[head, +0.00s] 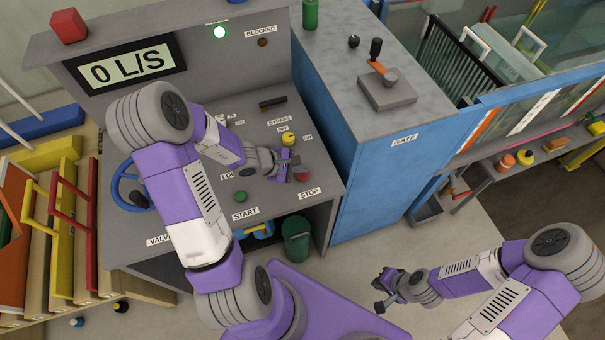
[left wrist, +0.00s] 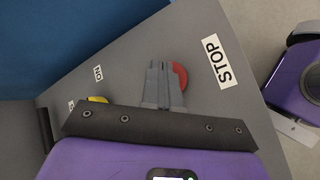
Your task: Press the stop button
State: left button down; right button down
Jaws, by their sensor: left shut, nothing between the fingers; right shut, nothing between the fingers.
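The red stop button (head: 303,175) sits on the grey console top, just behind its STOP label (head: 310,193). In the left wrist view the red button (left wrist: 181,75) shows partly behind my closed fingers, with the STOP label (left wrist: 216,61) beside it. My left gripper (head: 290,162) is shut and empty, over the console right by the button. I cannot tell whether the fingertips touch it. My right gripper (head: 381,294) is shut and empty, low over the floor, away from the console.
A green start button (head: 240,196) and a yellow bypass switch (head: 288,138) are near my left gripper. A blue valve wheel (head: 130,186) is at left. A blue gate cabinet (head: 385,170) stands right.

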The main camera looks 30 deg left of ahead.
aim_at(299, 175)
pick_arm(q)
jog(key=shift+f+b, duration=0.6)
jog(key=shift+b, duration=0.1)
dwell(0.9)
jog(key=shift+r, duration=0.15)
jog(key=shift+r+p, duration=0.7)
jog(key=shift+r, duration=0.15)
notch_tip(299, 175, up, 6)
jog(key=p, duration=0.4)
jog(key=shift+s, duration=0.1)
dwell(0.4)
